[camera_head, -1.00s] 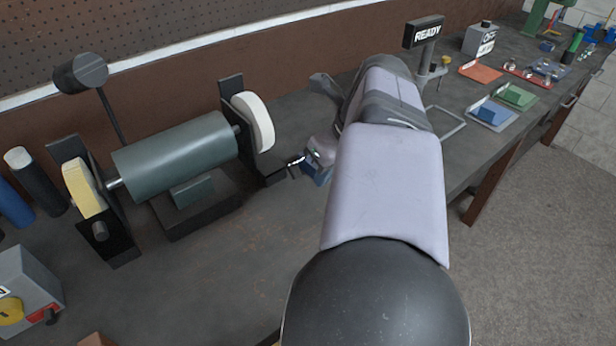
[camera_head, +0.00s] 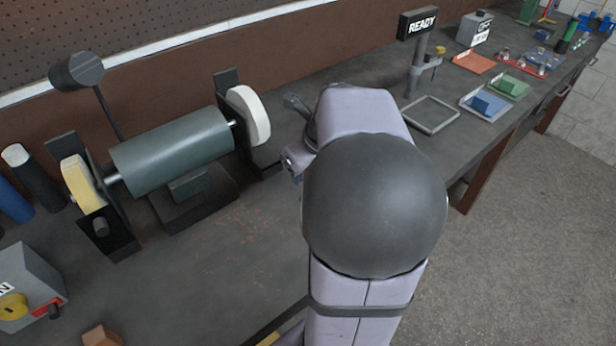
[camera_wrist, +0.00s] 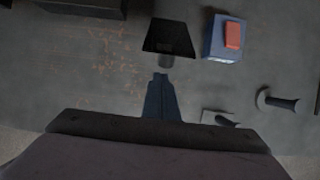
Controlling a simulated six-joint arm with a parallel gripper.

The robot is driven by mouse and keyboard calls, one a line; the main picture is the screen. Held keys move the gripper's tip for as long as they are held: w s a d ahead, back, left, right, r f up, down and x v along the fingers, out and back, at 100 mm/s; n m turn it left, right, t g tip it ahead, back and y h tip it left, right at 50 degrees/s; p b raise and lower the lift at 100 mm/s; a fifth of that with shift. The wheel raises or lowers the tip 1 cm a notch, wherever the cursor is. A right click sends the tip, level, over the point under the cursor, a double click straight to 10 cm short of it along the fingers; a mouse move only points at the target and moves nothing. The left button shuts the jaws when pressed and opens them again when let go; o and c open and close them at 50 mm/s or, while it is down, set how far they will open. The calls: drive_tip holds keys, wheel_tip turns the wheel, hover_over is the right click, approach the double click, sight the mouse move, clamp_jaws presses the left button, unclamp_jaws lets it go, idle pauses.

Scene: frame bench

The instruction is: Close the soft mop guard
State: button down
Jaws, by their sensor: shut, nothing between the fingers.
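The polishing machine (camera_head: 170,150) stands on the bench at left. Its white wheel (camera_head: 248,114) is at the right end, with a black plate (camera_head: 227,88) behind it and a dark piece below. A yellowish wheel (camera_head: 82,184) is at the left end, by a black guard part (camera_head: 108,240) with a grey knob. I cannot tell for sure which wheel is the soft mop. In the wrist view, my gripper (camera_wrist: 160,78) is shut and empty. Its tips are just below a black flared part (camera_wrist: 168,38) with a grey stub (camera_wrist: 166,61).
A blue box with a red button (camera_wrist: 221,42) lies right of the black part. A dark-handled item (camera_wrist: 277,101) is further right. A READY sign (camera_head: 421,24), a grey frame (camera_head: 431,115) and trays (camera_head: 485,107) stand along the bench. A grey control box (camera_head: 28,285) is at lower left.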

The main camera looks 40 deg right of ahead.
drive_tip(key=shift+w+r, duration=0.3)
drive_tip(key=shift+w, duration=0.05)
drive_tip(key=shift+r, duration=0.1)
